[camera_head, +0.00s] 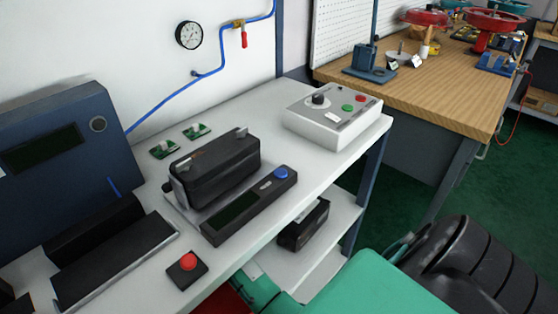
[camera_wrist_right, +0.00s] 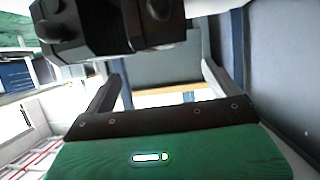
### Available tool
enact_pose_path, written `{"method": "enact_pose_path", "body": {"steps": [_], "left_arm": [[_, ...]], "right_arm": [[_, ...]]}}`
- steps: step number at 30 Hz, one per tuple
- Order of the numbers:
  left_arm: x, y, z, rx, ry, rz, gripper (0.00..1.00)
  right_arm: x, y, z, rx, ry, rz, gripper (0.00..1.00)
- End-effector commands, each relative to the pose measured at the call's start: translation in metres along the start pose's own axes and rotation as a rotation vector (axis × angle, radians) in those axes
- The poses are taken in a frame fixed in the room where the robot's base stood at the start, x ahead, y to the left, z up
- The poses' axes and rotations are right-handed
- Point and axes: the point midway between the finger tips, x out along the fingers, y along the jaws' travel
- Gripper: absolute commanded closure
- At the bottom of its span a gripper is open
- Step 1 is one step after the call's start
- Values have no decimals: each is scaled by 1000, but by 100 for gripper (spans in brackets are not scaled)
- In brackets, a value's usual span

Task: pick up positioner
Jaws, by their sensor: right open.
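A black box-shaped device (camera_head: 215,167) rests on a scale-like base with a display and a blue button on the white bench. A second black device (camera_head: 303,226) sits on the lower shelf. I cannot tell for certain which is the positioner. My right gripper (camera_wrist_right: 161,72) is open, with nothing between its two fingers. In the right wrist view a dark device with rounded knobs (camera_wrist_right: 110,25) is close by, beyond the fingertips and partly cut off by the top edge. In the head view my green right arm covers part of the shelf's front. My left gripper is not in view.
The white bench (camera_head: 262,112) also holds a control box (camera_head: 333,116), a red push button (camera_head: 187,262), two small green boards and a blue panel (camera_head: 50,160). A bench leg (camera_head: 370,178) stands right of the shelf. A wooden table (camera_head: 440,95) is behind.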

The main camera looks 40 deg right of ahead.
Motion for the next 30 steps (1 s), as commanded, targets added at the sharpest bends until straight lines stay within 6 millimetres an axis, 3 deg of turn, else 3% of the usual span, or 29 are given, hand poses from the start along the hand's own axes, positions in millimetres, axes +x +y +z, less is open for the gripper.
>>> {"method": "enact_pose_path", "body": {"steps": [4, 14, 22, 30], "left_arm": [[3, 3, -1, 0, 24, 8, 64], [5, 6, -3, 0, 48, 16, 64], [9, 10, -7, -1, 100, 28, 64], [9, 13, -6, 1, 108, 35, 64]], "right_arm": [[28, 0, 0, 0, 2, 2, 7], [51, -1, -1, 0, 1, 1, 7], [90, -3, -4, -1, 1, 1, 7], [94, -3, -3, 0, -1, 0, 7]]}}
